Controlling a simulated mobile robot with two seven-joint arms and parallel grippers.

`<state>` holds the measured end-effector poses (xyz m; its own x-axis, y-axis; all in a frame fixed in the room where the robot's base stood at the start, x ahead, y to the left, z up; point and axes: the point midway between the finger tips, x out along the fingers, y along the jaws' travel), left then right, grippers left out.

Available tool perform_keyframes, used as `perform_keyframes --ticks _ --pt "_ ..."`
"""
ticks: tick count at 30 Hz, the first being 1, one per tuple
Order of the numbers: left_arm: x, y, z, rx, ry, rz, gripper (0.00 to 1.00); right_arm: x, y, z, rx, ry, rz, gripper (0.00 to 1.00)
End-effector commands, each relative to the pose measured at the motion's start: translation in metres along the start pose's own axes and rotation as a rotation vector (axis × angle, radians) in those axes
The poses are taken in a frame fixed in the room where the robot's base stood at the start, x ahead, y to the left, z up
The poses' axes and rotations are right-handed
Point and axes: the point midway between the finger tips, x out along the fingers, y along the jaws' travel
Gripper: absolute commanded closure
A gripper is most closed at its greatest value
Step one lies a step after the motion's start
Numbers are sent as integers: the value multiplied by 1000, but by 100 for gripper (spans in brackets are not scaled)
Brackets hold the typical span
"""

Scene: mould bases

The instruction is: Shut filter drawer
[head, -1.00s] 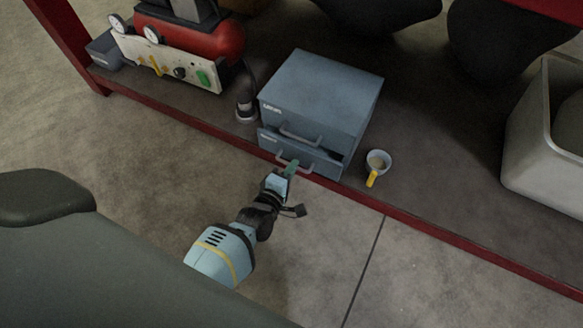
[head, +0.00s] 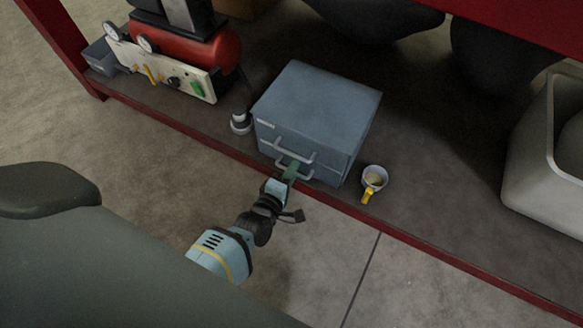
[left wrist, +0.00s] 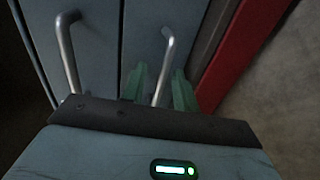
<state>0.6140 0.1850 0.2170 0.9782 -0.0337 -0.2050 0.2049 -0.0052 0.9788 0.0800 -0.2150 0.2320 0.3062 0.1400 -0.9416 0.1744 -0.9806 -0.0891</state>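The blue-grey cabinet (head: 318,102) stands on the low shelf and has two drawers, one above the other, each with a bar handle. The lower drawer front (head: 325,177) looks flush with the upper one, with no clear gap showing. The labels are too small to read, so I cannot tell which is named filter. My left gripper (head: 291,170) is at the lower handle. In the left wrist view its green fingers (left wrist: 160,85) stand apart on either side of the lower handle (left wrist: 166,55), with space visible between. My right gripper is not in view.
A mug (head: 374,180) stands right of the cabinet, close to the shelf's red front edge (head: 430,243). A red compressor (head: 205,50) is farther left and a pale bin (head: 535,170) at the right.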

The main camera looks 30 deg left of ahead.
Motion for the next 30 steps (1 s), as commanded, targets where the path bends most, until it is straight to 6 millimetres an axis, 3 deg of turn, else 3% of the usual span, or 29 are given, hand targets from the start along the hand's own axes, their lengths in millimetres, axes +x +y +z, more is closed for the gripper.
perform_keyframes --ticks 8,21,30 --pt "-6 -1 0 0 0 -3 70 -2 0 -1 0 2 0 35" --pt "-68 1 0 1 -1 -1 70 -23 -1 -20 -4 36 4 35" --pt "-78 0 0 0 0 0 70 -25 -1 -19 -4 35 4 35"
